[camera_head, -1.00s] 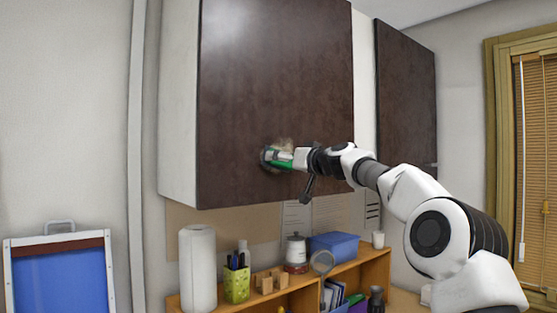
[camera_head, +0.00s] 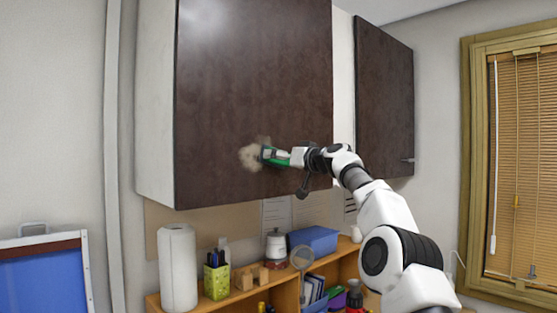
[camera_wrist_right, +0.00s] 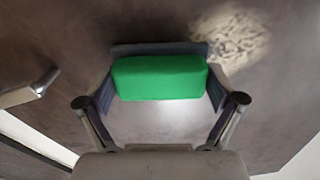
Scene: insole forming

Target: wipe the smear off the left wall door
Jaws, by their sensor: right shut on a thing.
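The left wall door (camera_head: 250,70) is a dark brown panel on a white wall cabinet, and it is closed. In the right wrist view the smear (camera_wrist_right: 232,38) is at the upper right. My right gripper (camera_head: 284,157) is shut on a green block with a dark pad (camera_wrist_right: 160,78). The block sits just right of the smear, its pad facing the door and partly overlapping the smear's right side. I cannot tell if the pad touches the door. My left gripper is not in view.
A second dark door (camera_head: 385,100) is to the right. Below stands a wooden shelf (camera_head: 285,295) with a paper roll (camera_head: 178,268), a green pen holder (camera_head: 216,282) and a blue bin (camera_head: 314,239). A metal handle (camera_wrist_right: 40,88) shows at the left in the wrist view.

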